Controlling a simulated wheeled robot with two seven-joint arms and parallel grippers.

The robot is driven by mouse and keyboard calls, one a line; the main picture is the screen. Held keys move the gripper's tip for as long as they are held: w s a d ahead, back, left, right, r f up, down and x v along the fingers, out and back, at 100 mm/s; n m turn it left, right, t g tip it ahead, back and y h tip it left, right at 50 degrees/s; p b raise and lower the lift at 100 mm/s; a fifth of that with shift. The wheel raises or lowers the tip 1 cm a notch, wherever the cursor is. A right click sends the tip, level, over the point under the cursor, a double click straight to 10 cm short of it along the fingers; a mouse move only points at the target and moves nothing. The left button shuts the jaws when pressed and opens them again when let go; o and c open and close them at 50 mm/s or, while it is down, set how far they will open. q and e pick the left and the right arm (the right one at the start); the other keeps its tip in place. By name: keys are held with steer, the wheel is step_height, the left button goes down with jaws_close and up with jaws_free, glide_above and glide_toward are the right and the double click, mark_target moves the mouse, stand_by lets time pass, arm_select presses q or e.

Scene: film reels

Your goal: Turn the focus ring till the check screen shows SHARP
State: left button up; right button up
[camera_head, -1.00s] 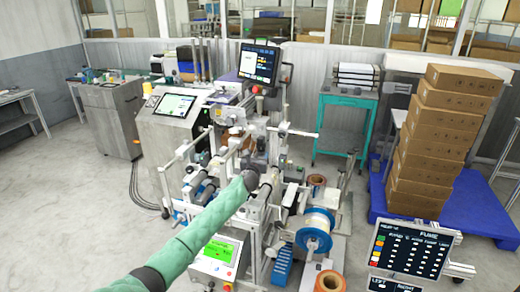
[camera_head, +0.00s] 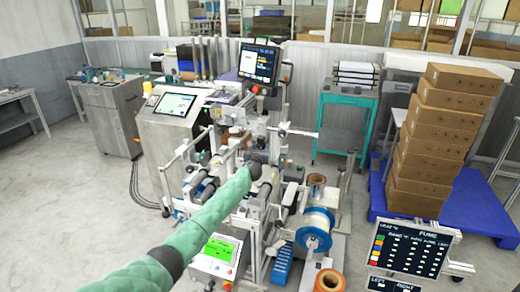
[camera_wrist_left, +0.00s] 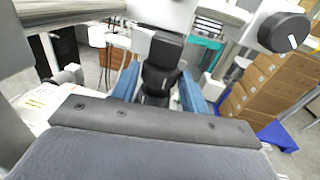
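In the left wrist view, a black, stepped cylindrical part (camera_wrist_left: 160,66), which looks like a lens with its ring, stands between the two blue fingers of my left gripper (camera_wrist_left: 160,84). The fingers are apart, one on each side of it; a gap shows on the left, and contact on the right cannot be told. In the head view my green left arm reaches into the machine and hides its own gripper. A dark monitor (camera_head: 258,63) tops the machine, and a small green screen (camera_head: 218,249) sits low at the front. Their text is too small to read. My right gripper is not in view.
A black knob with a white mark (camera_wrist_left: 285,32) is close at the upper right of the wrist view. A dark sign (camera_head: 411,248) stands at front right. The floor at left is clear.

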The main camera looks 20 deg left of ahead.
arm_select(q)
steer(key=c, duration=0.5)
steer(key=shift+w+d+r+n+y, duration=0.1)
steer(key=shift+d+r+n+y, duration=0.15)
steer(key=shift+y, duration=0.25)
steer(key=shift+n+y, duration=0.35)
steer(key=shift+y, duration=0.05)
steer(key=shift+a+f, duration=0.1)
steer(key=o, duration=1)
steer(key=shift+f, duration=0.1)
steer(key=shift+s+f, duration=0.1)
steer(key=shift+s, duration=0.1)
